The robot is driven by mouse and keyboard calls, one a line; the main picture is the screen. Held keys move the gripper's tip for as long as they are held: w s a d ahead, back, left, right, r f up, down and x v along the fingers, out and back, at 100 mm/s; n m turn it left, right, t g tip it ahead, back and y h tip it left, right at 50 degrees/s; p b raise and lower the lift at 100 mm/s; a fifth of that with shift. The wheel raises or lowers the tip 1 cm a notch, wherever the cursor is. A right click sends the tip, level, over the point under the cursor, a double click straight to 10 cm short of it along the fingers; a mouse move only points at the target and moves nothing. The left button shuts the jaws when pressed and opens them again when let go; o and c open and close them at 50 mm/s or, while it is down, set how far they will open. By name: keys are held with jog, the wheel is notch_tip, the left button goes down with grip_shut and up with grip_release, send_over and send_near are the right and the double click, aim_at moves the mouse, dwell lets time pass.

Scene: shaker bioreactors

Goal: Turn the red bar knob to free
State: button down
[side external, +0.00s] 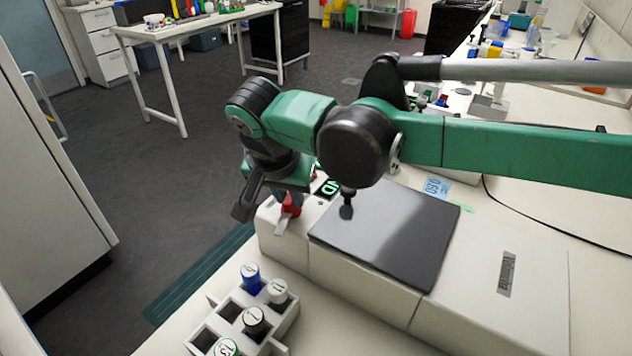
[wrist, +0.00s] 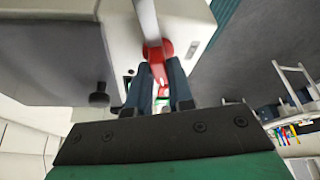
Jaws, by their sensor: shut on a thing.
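The red bar knob (side external: 291,209) is on the left end of the white shaker, near its front left corner. A pale grey bar (side external: 282,226) sticks out from it toward the camera. My gripper (side external: 286,196) comes down over the knob from above, its fingers partly hidden by the wrist. In the wrist view, the dark fingers (wrist: 159,82) are closed on either side of a red part of the knob (wrist: 157,52), and the grey bar extends away beyond them. Any free mark beside the knob is hidden or too small to read.
The shaker's dark flat platform (side external: 390,236) lies right of the knob, with a small black knob (side external: 346,210) by its back edge. A black display with green characters (side external: 328,187) sits behind. A white rack (side external: 283,325) with several capped vials stands in front.

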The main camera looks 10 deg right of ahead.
jog(key=shift+m+g+h, duration=0.3)
jog(key=shift+m+h, duration=0.3)
jog(key=shift+m, duration=1.2)
jog(key=c, duration=0.8)
grip_release()
jog(key=shift+a+r, duration=0.1)
jog(key=shift+v, duration=2.6)
